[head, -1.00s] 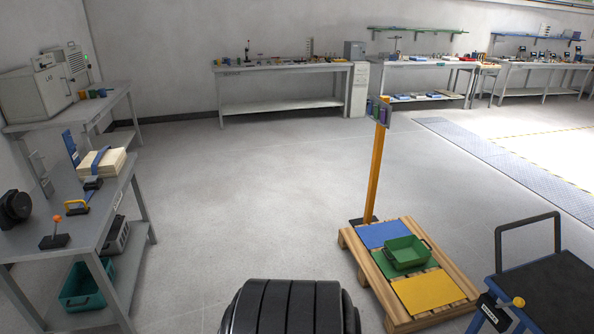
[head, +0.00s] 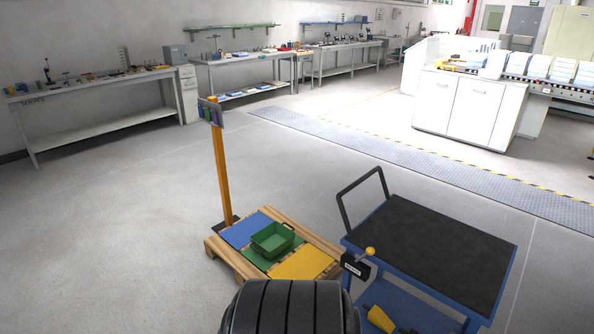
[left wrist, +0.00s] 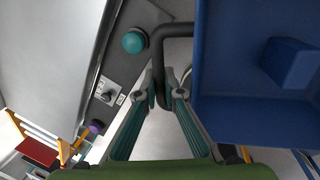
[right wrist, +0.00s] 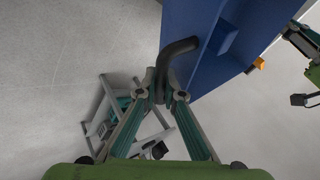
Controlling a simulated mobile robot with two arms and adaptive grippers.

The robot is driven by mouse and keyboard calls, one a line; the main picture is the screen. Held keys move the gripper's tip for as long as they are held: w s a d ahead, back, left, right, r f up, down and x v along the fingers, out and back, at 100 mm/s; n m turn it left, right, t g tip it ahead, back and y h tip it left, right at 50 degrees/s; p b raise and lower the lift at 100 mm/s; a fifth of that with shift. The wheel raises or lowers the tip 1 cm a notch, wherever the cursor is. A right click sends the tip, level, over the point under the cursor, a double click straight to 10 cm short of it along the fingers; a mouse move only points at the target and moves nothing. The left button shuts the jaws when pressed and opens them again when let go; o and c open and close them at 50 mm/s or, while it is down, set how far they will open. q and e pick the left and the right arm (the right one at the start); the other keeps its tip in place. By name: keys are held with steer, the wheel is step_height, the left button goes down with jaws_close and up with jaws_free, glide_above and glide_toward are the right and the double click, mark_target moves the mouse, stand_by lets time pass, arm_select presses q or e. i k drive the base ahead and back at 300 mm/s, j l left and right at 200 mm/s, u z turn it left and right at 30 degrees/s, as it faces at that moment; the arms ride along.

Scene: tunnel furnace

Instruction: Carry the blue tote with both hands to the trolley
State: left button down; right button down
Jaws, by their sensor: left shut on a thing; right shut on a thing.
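The blue tote shows in the left wrist view (left wrist: 245,125) and in the right wrist view (right wrist: 190,30); it is out of the head view. My left gripper (left wrist: 160,92) is shut on a dark bar handle at one side of the tote. My right gripper (right wrist: 160,92) is shut on the dark handle at the other side. A blue block-like shape (left wrist: 288,64) shows inside the tote. The trolley (head: 430,250) stands at the right in the head view, with a bare dark top, a blue frame and a dark push handle.
A pallet (head: 318,243) with blue, green and yellow panels stands left of the trolley, carrying a green bin (head: 272,240) beside an orange post (head: 222,165). Open floor lies left of the pallet.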

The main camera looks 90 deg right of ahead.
mark_target(437, 245)
steer(key=z, duration=3.25)
steer(key=i+j+z, duration=0.1)
steer(key=z, duration=0.35)
steer(key=j+z, duration=0.15)
steer(key=z, duration=0.35)
steer(key=i+j, duration=0.4)
steer(key=i, duration=1.3)
